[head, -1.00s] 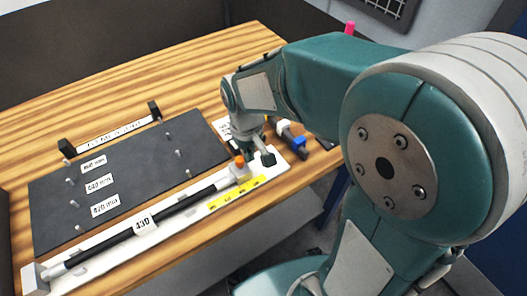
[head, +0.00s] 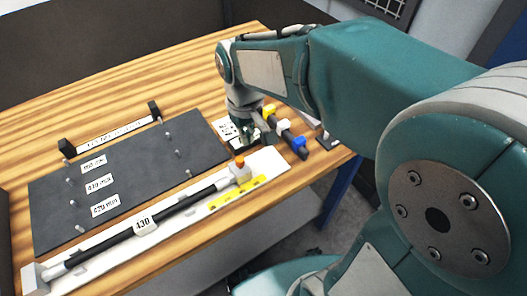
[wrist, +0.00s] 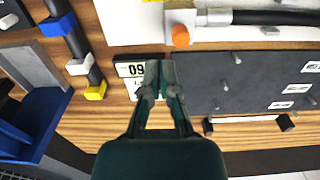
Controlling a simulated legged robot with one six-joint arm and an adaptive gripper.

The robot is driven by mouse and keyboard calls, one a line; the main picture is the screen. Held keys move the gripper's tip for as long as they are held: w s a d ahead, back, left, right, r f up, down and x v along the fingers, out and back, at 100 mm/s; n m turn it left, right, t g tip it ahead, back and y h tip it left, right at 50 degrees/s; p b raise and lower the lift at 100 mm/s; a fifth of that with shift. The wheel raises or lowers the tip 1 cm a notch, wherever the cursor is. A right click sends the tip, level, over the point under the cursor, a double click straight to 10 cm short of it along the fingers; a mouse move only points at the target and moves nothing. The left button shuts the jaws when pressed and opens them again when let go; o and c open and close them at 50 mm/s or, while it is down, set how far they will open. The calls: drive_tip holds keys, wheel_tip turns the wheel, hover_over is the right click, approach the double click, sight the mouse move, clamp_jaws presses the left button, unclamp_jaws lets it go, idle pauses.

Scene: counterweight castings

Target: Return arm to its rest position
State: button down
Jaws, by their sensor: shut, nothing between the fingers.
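My gripper (head: 247,136) hangs from my teal arm over the right part of the wooden table, with its fingers together and nothing between them. In the wrist view the gripper (wrist: 161,78) points at a small white label reading "09" upside down (wrist: 131,70). The gripper is next to the right edge of the dark board (head: 140,170). In the head view the label is partly hidden behind the gripper.
A white fixture (head: 270,163) holds a black rod labelled 430 (head: 120,237), with an orange knob (head: 239,161) at its right end. Pegs stand on the dark board. A black bar with yellow, white and blue blocks (head: 283,128) lies right of my gripper. The table's back is clear.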

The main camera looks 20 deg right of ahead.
idle(0.5)
drive_tip(key=s+d+r+m+t, duration=0.1)
drive_tip(key=s+d+r+t, duration=0.1)
drive_tip(key=s, duration=0.4)
drive_tip(key=s+d+r+m+t, duration=0.2)
drive_tip(key=s+d+r+t, duration=0.1)
drive_tip(key=s+d+r, duration=0.1)
drive_tip(key=shift+s+d+m+t, duration=0.3)
drive_tip(key=shift+s+d, duration=0.45)
drive_tip(key=shift+s, duration=0.1)
